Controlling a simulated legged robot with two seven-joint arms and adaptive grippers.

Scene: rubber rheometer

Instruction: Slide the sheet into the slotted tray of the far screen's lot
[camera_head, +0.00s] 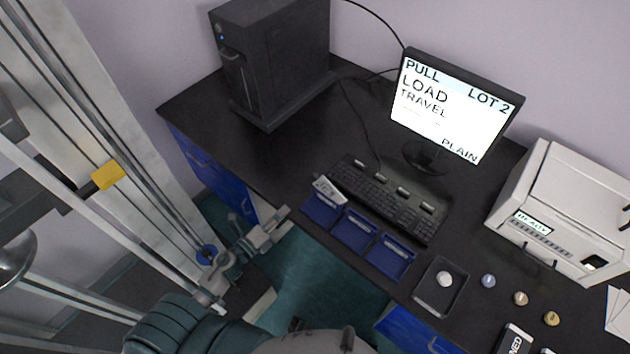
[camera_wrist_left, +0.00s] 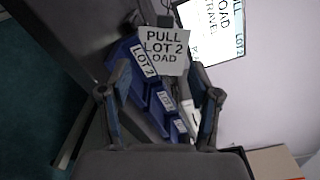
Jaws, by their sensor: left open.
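The far screen (camera_head: 455,104) reads PULL, LOAD, TRAVEL, LOT 2 and PLAIN. Three blue slotted trays stand in a row before the keyboard: left (camera_head: 320,211), middle (camera_head: 354,232) and right (camera_head: 390,257). The white sheet (camera_head: 329,188) stands tilted at the left tray. In the left wrist view the sheet (camera_wrist_left: 165,50) reads PULL, LOT 2, and the tray beside it is labelled LOT 2 (camera_wrist_left: 145,60). I cannot see its lower edge in the slot. My left gripper (camera_head: 275,228) is open and empty, left of the trays and apart from the sheet. My right gripper is not in view.
A black keyboard (camera_head: 385,197) lies behind the trays. A dark dish (camera_head: 440,288) with a pale ball and several small discs sit to the right. A white instrument (camera_head: 560,210) stands at the right, a black computer tower (camera_head: 280,55) at the back left.

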